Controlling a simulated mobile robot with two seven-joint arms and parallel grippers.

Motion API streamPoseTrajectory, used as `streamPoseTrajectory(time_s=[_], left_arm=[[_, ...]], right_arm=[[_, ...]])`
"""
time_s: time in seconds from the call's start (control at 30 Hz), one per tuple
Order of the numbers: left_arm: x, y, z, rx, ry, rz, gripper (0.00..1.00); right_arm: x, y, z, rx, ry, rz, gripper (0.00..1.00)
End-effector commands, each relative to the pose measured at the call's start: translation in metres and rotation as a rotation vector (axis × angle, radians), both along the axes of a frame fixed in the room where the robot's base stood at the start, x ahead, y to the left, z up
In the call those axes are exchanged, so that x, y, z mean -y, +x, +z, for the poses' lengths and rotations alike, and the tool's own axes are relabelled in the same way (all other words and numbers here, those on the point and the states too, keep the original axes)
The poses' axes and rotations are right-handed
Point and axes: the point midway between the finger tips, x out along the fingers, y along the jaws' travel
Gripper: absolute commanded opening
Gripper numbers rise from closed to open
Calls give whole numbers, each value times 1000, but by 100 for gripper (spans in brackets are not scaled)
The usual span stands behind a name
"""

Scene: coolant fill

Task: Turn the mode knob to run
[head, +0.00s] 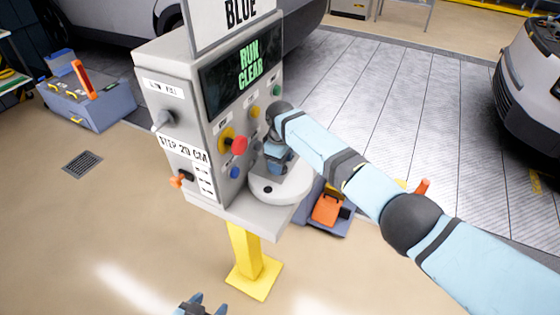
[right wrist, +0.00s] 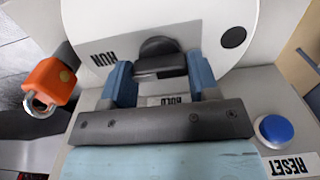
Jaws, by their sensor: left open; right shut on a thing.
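The grey control console (head: 165,70) stands on a yellow post, its screen (head: 245,65) reading "RUN CLEAR". My left gripper (head: 203,303) is open and empty at the bottom edge.
Open floor lies front left.

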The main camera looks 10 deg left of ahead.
Motion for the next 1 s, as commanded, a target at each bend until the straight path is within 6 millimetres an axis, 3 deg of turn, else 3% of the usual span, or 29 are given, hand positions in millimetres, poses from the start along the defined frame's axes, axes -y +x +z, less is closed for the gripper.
streamPoseTrajectory(time_s=[0.17, 0.2, 0.3, 0.67, 0.77, 1.0], left_arm=[[1, 0, 0, 0, -1, 0, 61], [1, 0, 0, 0, -1, 0, 61], [1, 0, 0, -1, -2, -1, 61], [2, -1, -1, -3, -2, -2, 61], [2, -1, -2, -3, -2, -2, 61], [2, -1, -7, -5, -3, -2, 61]], right_arm=[[0, 1, 1, 1, 2, -4, 13], [0, 1, 1, 1, 2, -4, 57], [0, 1, 1, 1, 2, -3, 80], [0, 1, 4, 2, 2, -1, 81], [-1, 1, 16, 2, 3, 0, 81], [0, 1, 67, 4, 4, -1, 81]])
